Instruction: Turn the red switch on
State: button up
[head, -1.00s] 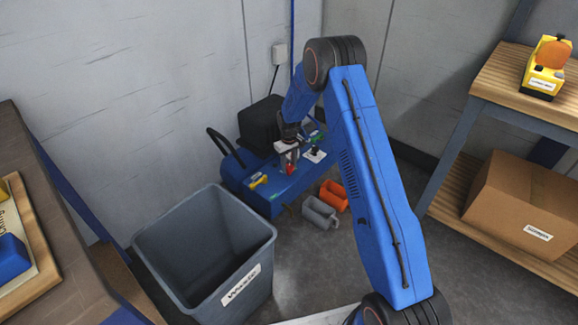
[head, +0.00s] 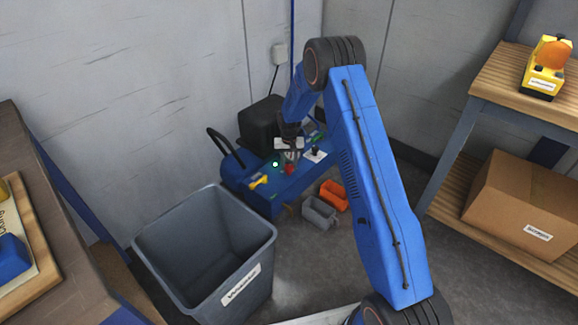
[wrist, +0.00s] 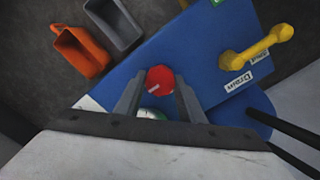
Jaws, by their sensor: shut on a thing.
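The red switch (wrist: 160,79) is a round red knob with a pale line on it, on top of a blue machine (wrist: 195,60). In the wrist view it lies between the fingertips of my gripper (wrist: 160,82), which is shut on it. In the head view a bit of the red switch (head: 289,169) shows below my gripper (head: 289,160), on the blue machine (head: 270,203). A green light (head: 275,164) glows on the machine beside the gripper. A pale round part with green shows partly behind the fingers in the wrist view.
A yellow handle (wrist: 258,47) sits on the machine near small labels. A grey bin (head: 319,212) and an orange bin (head: 333,196) lie on the floor beside it. A large grey waste bin (head: 262,262) stands in front. A wooden shelf (head: 500,105) is at right.

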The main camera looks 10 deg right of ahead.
aim_at(289, 166)
dwell(0.3)
jog(key=o, duration=1)
jog(key=shift+o, duration=0.2)
notch_tip(289, 166, up, 17)
jog(key=shift+r, duration=0.2)
